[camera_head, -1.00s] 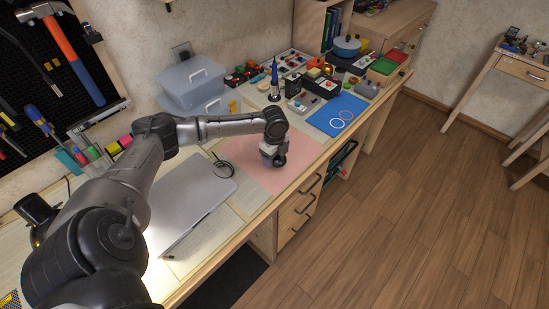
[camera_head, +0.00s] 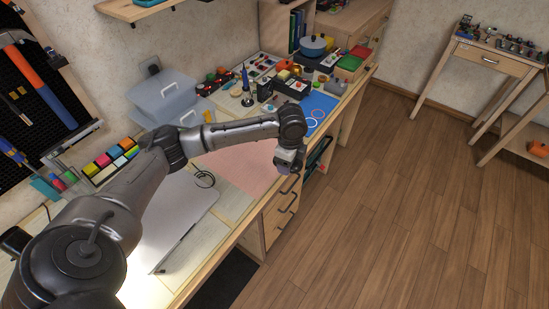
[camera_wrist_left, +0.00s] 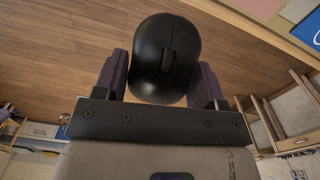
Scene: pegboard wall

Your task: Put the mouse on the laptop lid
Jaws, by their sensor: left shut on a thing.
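The black mouse (camera_wrist_left: 167,50) is between the two purple-grey fingers of my left gripper (camera_wrist_left: 165,85) in the left wrist view. The fingers are shut on its sides. In the head view my left gripper (camera_head: 288,166) hangs by the front edge of the bench, right of the pink mat. The mouse is hard to make out there. The closed silver laptop lid (camera_head: 178,215) lies on the bench to the left of the gripper, partly hidden by my left arm. My right gripper is not in view.
The pink mat (camera_head: 240,164) is bare beside the laptop. A black cable (camera_head: 205,179) lies by the laptop's back corner. Clear bins (camera_head: 165,95) and small items stand along the wall. Wooden floor (camera_wrist_left: 60,50) shows behind the mouse in the wrist view.

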